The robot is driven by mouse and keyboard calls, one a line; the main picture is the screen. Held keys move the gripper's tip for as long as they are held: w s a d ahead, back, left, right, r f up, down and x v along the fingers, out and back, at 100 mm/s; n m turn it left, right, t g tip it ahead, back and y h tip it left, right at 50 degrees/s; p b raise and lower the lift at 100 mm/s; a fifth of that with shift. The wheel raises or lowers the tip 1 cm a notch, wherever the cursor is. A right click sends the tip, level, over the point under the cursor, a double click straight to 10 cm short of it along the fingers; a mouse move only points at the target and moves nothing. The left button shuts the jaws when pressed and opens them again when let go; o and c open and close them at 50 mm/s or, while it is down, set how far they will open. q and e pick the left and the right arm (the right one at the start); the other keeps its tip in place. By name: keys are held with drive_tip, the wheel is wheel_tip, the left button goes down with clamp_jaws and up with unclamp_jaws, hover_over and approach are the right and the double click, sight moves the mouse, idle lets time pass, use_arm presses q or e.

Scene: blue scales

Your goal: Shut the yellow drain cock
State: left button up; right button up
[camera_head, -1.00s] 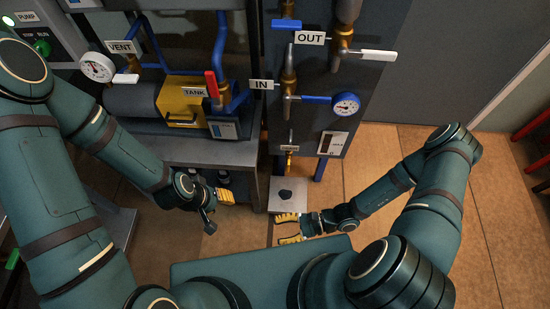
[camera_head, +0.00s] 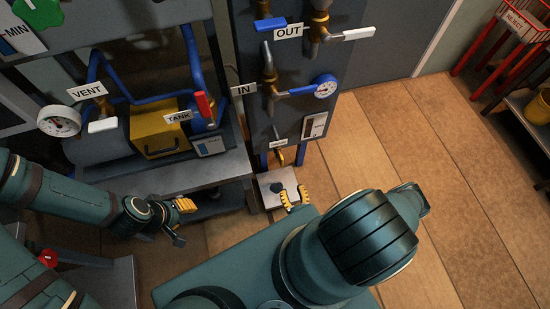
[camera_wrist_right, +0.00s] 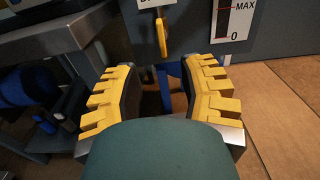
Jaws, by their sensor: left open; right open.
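The yellow drain cock (camera_head: 281,156) hangs below a small white label at the bottom of the dark panel. In the right wrist view, its yellow lever (camera_wrist_right: 162,36) points down, ahead of and between my fingers. My right gripper (camera_head: 294,194) is open and empty, in front of and below the cock, not touching it. Its two yellow ribbed fingers spread wide in the right wrist view (camera_wrist_right: 162,75). My left gripper (camera_head: 183,206) is open and empty beside the tank bench, well left of the cock. The cock's body is partly hidden by its label.
A pale plate (camera_head: 266,198) with a dark round spot lies on the floor under the cock. A blue post (camera_head: 300,157) stands behind. The grey tank bench (camera_head: 222,168) is close on the left. Wooden floor (camera_head: 400,130) is free on the right.

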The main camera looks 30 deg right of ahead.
sight(282, 159)
drive_tip(key=b+x, duration=0.1)
drive_tip(key=x, duration=1.2)
drive_tip(key=shift+w+b, duration=0.3)
drive_tip(key=shift+o, duration=0.2)
clamp_jaws()
